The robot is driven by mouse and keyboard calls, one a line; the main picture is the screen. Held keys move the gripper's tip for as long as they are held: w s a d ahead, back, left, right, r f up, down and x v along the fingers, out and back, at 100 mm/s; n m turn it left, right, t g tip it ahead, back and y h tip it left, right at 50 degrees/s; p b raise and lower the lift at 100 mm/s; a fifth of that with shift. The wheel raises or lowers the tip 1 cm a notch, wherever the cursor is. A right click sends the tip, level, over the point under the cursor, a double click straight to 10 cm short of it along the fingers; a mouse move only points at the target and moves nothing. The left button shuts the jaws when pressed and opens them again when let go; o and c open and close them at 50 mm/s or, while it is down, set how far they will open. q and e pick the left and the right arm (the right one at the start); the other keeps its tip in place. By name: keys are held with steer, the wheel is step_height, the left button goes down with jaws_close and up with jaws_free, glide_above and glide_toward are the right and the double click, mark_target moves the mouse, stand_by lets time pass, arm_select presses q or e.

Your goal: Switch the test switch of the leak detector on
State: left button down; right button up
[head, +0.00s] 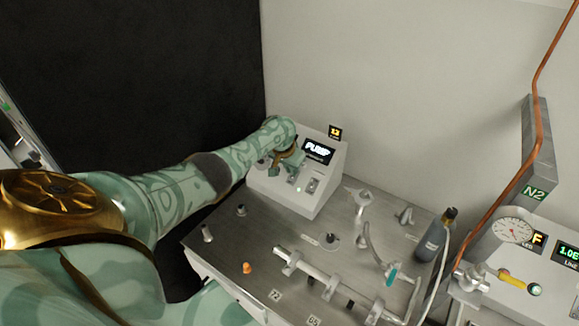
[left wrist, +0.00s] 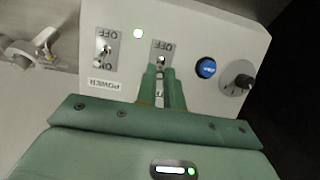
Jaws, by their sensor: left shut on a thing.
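The leak detector (head: 325,195) is a white box with a sloped front and a lit screen reading PUMP, at the back of the grey bench. My left gripper (head: 289,163) is at its front panel. In the left wrist view the panel is upside down, and the green fingers of my left gripper (left wrist: 162,75) are close together on the lever of a toggle switch (left wrist: 161,60). OFF shows beyond that lever; the fingers hide most of the label below. A second toggle switch (left wrist: 104,50) beside it is labelled POWER. My right gripper is not in view.
A blue button (left wrist: 206,68) and a black knob (left wrist: 242,81) sit on the same panel. A green lamp (left wrist: 138,33) is lit. Valves and fittings stand on the bench (head: 275,220); a dark bottle (head: 433,236) stands at the right.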

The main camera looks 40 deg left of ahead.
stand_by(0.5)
arm_select(q)
steer(key=c, duration=1.5)
jaws_free()
steer(key=shift+w, duration=0.1)
steer(key=p+v, duration=0.8)
steer(key=v, duration=0.8)
steer(key=shift+w+r, duration=0.1)
steer(key=shift+r, duration=0.05)
